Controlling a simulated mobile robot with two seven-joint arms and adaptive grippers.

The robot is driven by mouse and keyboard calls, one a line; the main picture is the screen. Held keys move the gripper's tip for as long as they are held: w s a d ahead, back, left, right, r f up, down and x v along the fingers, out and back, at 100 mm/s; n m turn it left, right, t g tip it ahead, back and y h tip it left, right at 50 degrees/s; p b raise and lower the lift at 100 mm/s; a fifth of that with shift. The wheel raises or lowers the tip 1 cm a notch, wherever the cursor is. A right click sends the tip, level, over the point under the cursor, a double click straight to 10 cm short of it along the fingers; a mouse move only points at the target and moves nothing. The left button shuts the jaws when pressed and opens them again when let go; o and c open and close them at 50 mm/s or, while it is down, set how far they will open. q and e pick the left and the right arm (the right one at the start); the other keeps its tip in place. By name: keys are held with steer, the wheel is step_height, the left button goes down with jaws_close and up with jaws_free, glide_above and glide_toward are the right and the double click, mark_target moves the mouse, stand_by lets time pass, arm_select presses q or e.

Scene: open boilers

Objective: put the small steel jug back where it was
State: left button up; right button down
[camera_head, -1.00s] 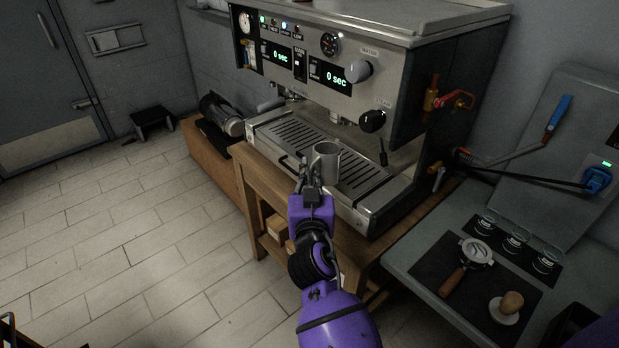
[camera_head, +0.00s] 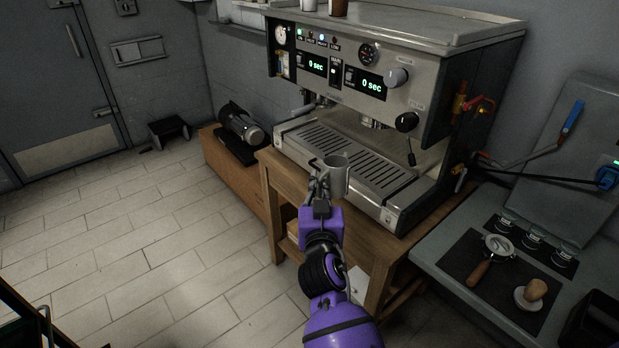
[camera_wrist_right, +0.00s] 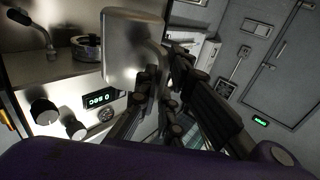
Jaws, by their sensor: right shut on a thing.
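The small steel jug (camera_head: 335,177) is in my right gripper (camera_head: 319,178), in front of the espresso machine's drip tray (camera_head: 352,158) in the head view. The gripper is shut on it, apparently by the handle. The jug looks upright in the head view, with its open top showing. In the right wrist view the jug (camera_wrist_right: 131,50) fills the upper middle, beside the gripper fingers (camera_wrist_right: 168,75). I cannot tell whether its base touches anything. My left gripper is not clearly in view.
The espresso machine (camera_head: 440,62) stands on a wooden table (camera_head: 285,190). At right, a counter (camera_head: 450,252) holds a black mat with a portafilter (camera_head: 488,255) and a tamper (camera_head: 533,291). A grinder-like device (camera_head: 240,125) lies on a low wooden unit at left.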

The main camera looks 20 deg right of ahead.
arm_select(q)
steer(key=shift+a, duration=0.1)
arm_select(e)
steer(key=shift+a+r, duration=0.1)
steer(key=shift+r, duration=0.1)
